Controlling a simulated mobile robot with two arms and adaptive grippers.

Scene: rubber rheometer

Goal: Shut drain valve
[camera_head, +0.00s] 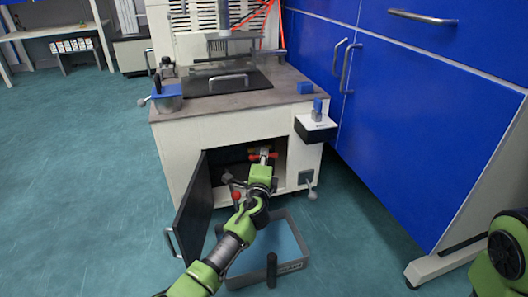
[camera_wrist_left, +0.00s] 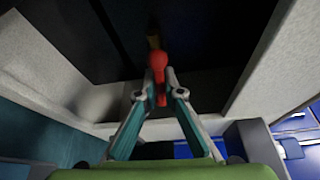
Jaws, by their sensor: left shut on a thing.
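The drain valve's red handle (camera_wrist_left: 158,62) shows in the left wrist view, with a brass-coloured part beyond it. My left gripper (camera_wrist_left: 160,92) has its two fingers closed on this handle. In the head view, my left gripper (camera_head: 264,153) reaches into the open cabinet under the machine, and red parts (camera_head: 273,156) show beside its fingertips. The valve body is mostly hidden by the gripper and the dark interior. Which way the valve is turned I cannot tell. My right gripper is out of view.
The dark cabinet door (camera_head: 194,210) stands open at the left of my arm. A red knob (camera_head: 236,196) sits low in the opening. A grey bin (camera_head: 294,226) stands on the floor below my arm. Blue cabinets (camera_head: 420,120) block the right; floor at left is clear.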

